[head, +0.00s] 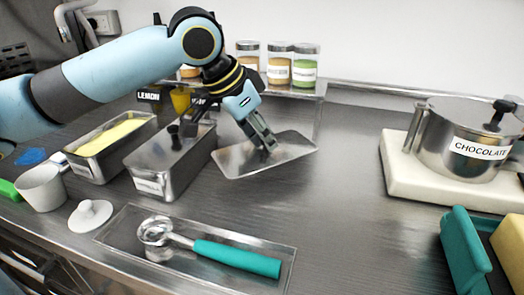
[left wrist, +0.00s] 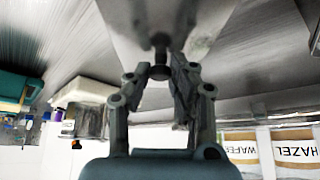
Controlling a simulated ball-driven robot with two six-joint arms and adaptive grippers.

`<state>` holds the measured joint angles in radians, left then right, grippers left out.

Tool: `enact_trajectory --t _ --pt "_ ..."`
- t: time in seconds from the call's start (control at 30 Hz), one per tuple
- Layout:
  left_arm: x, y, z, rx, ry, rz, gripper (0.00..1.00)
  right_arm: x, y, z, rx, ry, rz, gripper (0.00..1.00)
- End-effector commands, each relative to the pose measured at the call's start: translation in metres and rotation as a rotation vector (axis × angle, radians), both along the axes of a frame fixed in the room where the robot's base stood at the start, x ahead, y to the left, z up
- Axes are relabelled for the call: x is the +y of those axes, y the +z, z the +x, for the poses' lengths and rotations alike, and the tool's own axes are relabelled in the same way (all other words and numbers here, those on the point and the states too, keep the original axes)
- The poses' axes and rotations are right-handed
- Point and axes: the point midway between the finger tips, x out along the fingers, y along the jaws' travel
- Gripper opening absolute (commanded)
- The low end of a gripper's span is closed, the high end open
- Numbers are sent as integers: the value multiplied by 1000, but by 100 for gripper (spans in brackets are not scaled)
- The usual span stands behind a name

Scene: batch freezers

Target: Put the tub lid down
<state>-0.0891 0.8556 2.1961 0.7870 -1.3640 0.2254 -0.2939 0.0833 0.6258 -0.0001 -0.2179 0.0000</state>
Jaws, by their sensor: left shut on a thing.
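My left gripper (head: 264,142) is shut on the knob of a flat rectangular steel tub lid (head: 290,148). The lid is tilted over the counter, right of the tubs; I cannot tell whether an edge touches the counter. In the left wrist view, the dark knob (left wrist: 159,72) sits between the fingers (left wrist: 158,76), with the lid's plate (left wrist: 165,20) beyond. An open steel tub of yellow ice cream (head: 112,136) stands at the left. Beside it is a steel tub (head: 165,180) with a dark knob on top. My right gripper is not in view.
A tray (head: 270,250) with a teal-handled scoop (head: 235,258) lies in front. A chocolate pot (head: 460,140) stands on a white board (head: 425,190) at right. Jars (head: 279,65) line the back. The counter (head: 350,190) is clear between lid and board.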

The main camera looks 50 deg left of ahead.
Motion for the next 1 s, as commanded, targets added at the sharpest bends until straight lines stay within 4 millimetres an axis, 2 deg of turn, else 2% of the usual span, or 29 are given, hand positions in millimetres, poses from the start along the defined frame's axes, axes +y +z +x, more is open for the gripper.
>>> enact_trajectory --t 0.17,0.37,0.73,0.77,0.9,1.0 --pt "3 -11 -1 0 0 -4 0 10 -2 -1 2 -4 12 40" --pt "2 -41 -1 1 1 -5 0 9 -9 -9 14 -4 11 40" --pt "3 -45 -1 -1 -1 -2 0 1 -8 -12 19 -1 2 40" --pt "3 -45 -1 -1 0 -1 23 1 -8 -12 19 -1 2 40" --pt "3 -45 -1 -1 0 -1 41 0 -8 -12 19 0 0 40" --pt "3 -45 -1 -1 0 -1 44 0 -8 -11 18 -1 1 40"
